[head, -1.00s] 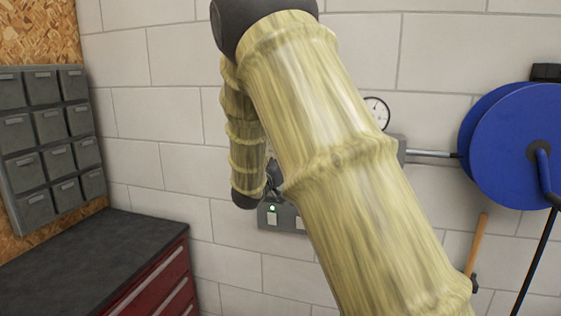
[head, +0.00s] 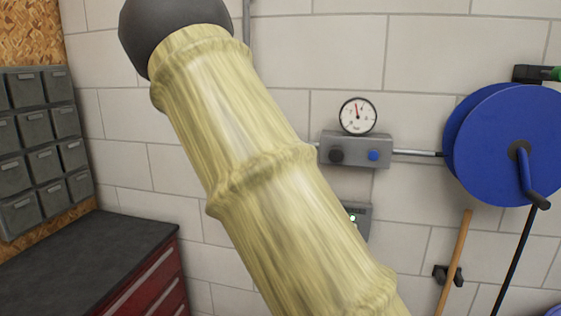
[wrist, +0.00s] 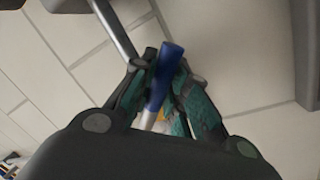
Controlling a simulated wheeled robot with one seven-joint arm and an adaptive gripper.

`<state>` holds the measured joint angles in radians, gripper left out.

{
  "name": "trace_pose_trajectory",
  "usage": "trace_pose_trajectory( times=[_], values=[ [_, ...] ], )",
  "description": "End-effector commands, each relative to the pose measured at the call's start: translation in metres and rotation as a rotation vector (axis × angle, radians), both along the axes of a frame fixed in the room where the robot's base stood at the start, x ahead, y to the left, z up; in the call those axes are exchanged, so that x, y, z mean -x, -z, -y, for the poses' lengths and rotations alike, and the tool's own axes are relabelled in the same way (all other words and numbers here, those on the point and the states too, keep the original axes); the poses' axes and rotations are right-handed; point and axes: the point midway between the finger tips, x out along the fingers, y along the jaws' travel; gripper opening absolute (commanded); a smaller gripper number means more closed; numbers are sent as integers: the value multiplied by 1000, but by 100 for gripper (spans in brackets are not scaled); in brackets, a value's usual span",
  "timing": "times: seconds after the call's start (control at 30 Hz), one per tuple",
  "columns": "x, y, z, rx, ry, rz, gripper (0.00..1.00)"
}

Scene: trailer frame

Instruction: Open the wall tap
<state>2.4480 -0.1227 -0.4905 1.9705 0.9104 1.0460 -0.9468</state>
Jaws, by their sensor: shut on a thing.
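In the wrist view a blue lever (wrist: 170,62) with a pale metal lower part stands between the fingers of my gripper (wrist: 163,72). The gripper is shut on this lever, its green-padded fingers on either side. The lever appears to be the wall tap's handle. A metal pipe (wrist: 113,28) runs along the wall to the grip. The tap's body is mostly hidden behind the fingers. In the head view my arm hides the gripper and the lever.
A grey block (head: 355,149) with a black and a blue knob carries a gauge (head: 358,116). A blue reel (head: 505,140) hangs at right, above a wooden handle (head: 456,255). A dark-topped red cabinet (head: 85,255) and grey bins (head: 40,145) stand at left.

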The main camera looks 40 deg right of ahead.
Motion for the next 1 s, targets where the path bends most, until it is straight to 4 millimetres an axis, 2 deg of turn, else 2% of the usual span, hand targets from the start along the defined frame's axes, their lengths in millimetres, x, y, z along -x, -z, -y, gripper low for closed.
trace_pose_trajectory(
  times=[0.27, 0.3, 0.4, 0.77, 1.0],
  values=[
    [0, 1, 0, -2, -1, -1, 0],
    [0, 1, -1, -2, -1, -1, 23],
    [0, 1, -1, -2, -1, -1, 39],
    [1, 1, -3, -1, -1, 0, 39],
    [14, 5, -29, -1, -3, -1, 39]
  ],
)
